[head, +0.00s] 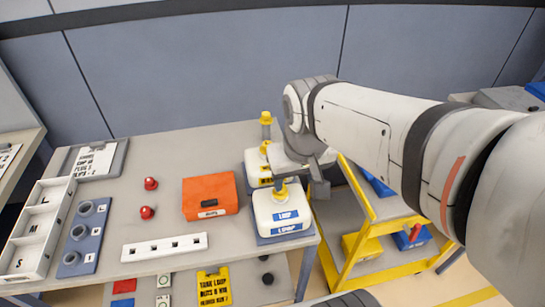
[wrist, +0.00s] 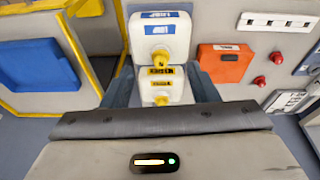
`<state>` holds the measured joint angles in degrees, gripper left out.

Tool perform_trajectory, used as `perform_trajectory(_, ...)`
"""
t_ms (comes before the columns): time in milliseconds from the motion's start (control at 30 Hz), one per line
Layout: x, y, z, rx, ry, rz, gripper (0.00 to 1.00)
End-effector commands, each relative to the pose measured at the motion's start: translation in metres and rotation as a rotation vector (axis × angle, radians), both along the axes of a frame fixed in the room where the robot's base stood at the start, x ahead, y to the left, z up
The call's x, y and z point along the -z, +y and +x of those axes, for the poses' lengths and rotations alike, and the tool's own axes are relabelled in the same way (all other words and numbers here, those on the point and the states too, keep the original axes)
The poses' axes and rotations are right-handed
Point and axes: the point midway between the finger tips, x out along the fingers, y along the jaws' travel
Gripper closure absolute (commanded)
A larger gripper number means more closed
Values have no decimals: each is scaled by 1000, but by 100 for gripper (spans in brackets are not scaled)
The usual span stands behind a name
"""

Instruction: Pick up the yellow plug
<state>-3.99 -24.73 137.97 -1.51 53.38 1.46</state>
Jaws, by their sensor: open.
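Two white containers stand at the right end of the table. The front one (head: 282,219) has a blue label and a yellow plug-like piece (head: 279,186) on top. The one behind (head: 251,160) has a yellow label and another yellow piece (head: 264,148). Both yellow pieces show in the wrist view, the front one (wrist: 160,62) and the other (wrist: 161,100). I cannot tell for sure which is the yellow plug. My gripper (head: 300,170) is over the containers, partly hiding them. In the wrist view its fingers (wrist: 160,78) are apart with nothing visibly held.
A yellow-topped post (head: 266,119) stands at the table's back. An orange box (head: 209,196), red knobs (head: 148,212), a white strip (head: 164,247) and a blue three-ring rack (head: 83,236) lie left. A yellow cart (head: 385,228) stands right. Bare tabletop is at the back middle.

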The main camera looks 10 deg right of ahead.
Motion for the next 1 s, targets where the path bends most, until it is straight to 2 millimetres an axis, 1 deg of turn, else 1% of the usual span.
perform_trajectory(33,15,1,15,-21,32,-5,46)
perform_trajectory(200,44,0,62,-102,128,-16,46)
perform_trajectory(300,62,-1,85,-142,175,-18,46)
perform_trajectory(400,75,-1,102,-172,207,-19,46)
perform_trajectory(500,83,-2,112,-191,227,-19,46)
perform_trajectory(600,91,-2,116,-200,237,-19,46)
perform_trajectory(867,118,-1,116,-201,238,-18,46)
perform_trajectory(1000,139,0,115,-202,240,-19,46)
